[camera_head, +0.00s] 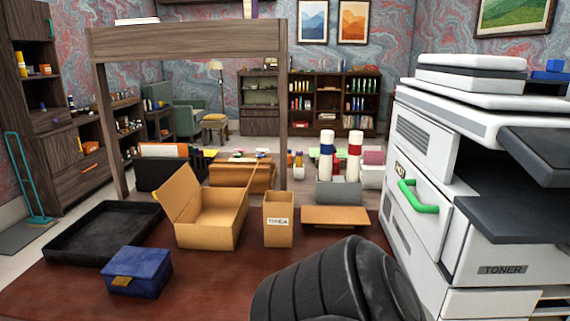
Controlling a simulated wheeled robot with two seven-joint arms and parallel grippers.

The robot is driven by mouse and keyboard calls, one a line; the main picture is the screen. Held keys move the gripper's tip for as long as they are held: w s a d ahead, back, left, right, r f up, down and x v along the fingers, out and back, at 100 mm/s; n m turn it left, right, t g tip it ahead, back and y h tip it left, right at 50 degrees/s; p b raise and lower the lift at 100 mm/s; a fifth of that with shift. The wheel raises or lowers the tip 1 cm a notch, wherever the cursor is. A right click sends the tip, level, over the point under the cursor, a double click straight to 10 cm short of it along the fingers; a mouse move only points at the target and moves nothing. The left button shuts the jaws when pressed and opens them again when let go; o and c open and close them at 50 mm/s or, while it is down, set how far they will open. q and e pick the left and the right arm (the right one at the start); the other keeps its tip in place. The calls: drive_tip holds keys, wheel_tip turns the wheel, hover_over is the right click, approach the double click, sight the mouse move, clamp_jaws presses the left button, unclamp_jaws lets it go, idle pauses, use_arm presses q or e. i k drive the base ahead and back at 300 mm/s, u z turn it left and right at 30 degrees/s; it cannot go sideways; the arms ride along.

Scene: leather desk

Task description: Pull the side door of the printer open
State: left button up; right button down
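The white printer (470,122) stands at the right, with dark grey trays on its right part and a TONER label low on its front. Its side door (425,232) is the white panel on the face turned to the left, with a green bar handle (418,197) near its top. The door looks flush with the body, so it appears shut.
The desk (205,290) holds a black tray (75,255), blue box (138,272), open carton (210,228), upright toner box (278,220) and flat brown box (335,216).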

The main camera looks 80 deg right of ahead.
sight(429, 212)
drive_tip(key=i, duration=1.7)
drive_tip(key=z, duration=4.25)
